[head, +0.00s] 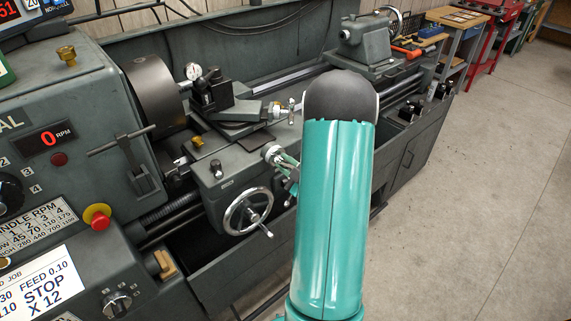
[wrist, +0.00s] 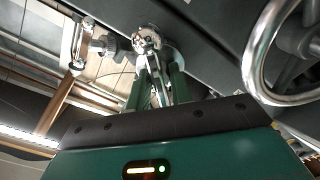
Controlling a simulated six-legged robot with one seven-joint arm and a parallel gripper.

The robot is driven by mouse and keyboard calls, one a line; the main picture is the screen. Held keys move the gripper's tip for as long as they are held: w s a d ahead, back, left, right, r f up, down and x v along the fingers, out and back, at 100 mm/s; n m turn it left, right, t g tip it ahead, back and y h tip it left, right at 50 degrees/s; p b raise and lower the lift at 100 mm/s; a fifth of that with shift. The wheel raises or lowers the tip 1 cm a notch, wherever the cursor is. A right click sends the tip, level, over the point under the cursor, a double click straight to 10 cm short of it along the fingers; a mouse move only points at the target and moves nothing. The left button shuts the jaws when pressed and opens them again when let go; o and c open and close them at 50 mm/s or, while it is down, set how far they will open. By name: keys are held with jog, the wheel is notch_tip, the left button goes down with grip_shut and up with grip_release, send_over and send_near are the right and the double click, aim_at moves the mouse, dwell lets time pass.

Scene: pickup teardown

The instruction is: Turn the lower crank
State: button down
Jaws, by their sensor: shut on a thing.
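The lower crank (head: 272,152) is a small silver crank on the front of the lathe's carriage, above the large handwheel. In the wrist view the crank (wrist: 147,38) shows its round metal hub at top centre. My gripper (wrist: 156,86) has its two green fingers around the crank's silver grip and is shut on it. In the head view my gripper (head: 291,178) is just below and right of the crank, partly hidden behind my teal arm. The upper crank (head: 287,108) sits above, on the tool slide, and also shows at upper left in the wrist view (wrist: 77,46).
The chrome handwheel (head: 248,210) is close by, below left of my gripper; it fills the right of the wrist view (wrist: 262,70). The chuck (head: 155,95) and a red stop button (head: 98,217) are at left. Open concrete floor (head: 500,200) lies at right.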

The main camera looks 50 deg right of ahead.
jog(key=n, duration=0.4)
jog(key=shift+n, duration=2.2)
jog(key=c, duration=1.5)
grip_release()
jog(key=shift+s, duration=0.15)
jog(key=s, duration=0.4)
jog(key=s+a, duration=0.1)
jog(key=s, duration=0.8)
jog(key=shift+s+a, duration=0.25)
